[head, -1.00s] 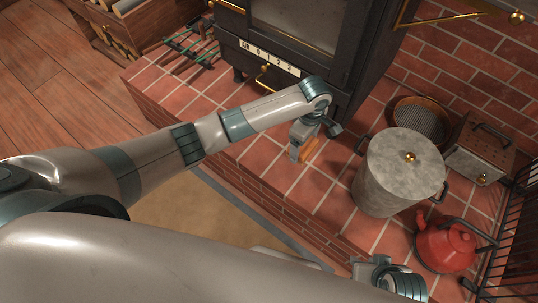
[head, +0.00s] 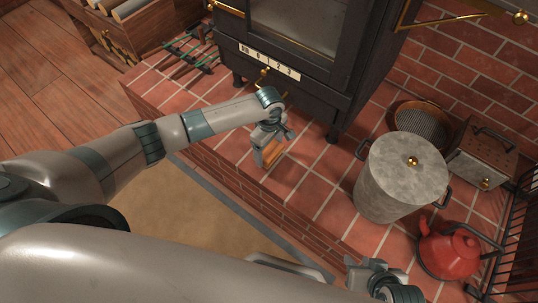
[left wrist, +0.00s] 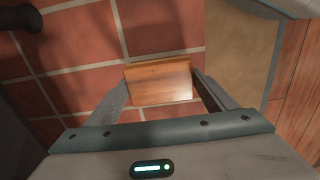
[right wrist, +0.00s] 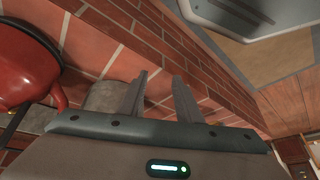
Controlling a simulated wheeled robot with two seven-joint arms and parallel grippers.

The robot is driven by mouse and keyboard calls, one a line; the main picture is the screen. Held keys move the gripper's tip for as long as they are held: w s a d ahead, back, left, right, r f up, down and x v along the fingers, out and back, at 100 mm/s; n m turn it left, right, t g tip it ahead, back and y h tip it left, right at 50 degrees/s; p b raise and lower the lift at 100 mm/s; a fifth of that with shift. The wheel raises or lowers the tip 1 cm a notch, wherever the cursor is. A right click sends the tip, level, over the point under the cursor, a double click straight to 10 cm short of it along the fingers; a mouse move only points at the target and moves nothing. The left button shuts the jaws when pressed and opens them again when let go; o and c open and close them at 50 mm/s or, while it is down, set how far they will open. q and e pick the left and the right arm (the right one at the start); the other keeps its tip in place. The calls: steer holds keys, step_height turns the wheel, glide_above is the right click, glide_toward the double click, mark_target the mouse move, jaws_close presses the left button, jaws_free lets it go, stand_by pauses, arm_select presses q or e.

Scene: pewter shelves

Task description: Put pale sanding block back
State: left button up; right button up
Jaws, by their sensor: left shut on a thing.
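A wooden, orange-brown block (left wrist: 160,82) is between the fingers of my left gripper (left wrist: 160,88) in the left wrist view. It looks like the sanding block, though its colour is warm rather than clearly pale. In the head view the left gripper (head: 266,158) holds the block (head: 272,151) over the brick hearth, in front of the stove. I cannot tell whether the block touches the tiles. My right gripper (right wrist: 160,82) is empty, its two fingers apart, in the right wrist view. In the head view it shows at the bottom (head: 375,278), partly cut off.
The black stove (head: 290,65) stands behind the left gripper. A grey lidded pot (head: 400,180), a red kettle (head: 450,252), a round ribbed pan (head: 424,122) and a metal box (head: 482,155) stand to the right. Green-handled tools (head: 190,50) lie at the far left. Tiles between pot and left gripper are clear.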

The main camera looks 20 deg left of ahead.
mark_target(269, 155)
steer(key=shift+d, duration=0.1)
arm_select(q)
steer(key=shift+f, duration=0.25)
step_height(269, 155, down, 3)
steer(key=shift+b, duration=0.55)
steer(key=shift+f, duration=0.25)
arm_select(e)
steer(key=shift+w+a+r+t, duration=0.1)
steer(key=shift+w+a+t, duration=0.3)
steer(key=shift+w+a, duration=0.25)
arm_select(q)
steer(key=shift+f, duration=0.1)
steer(key=o, duration=1.1)
arm_select(e)
steer(key=shift+s, duration=0.1)
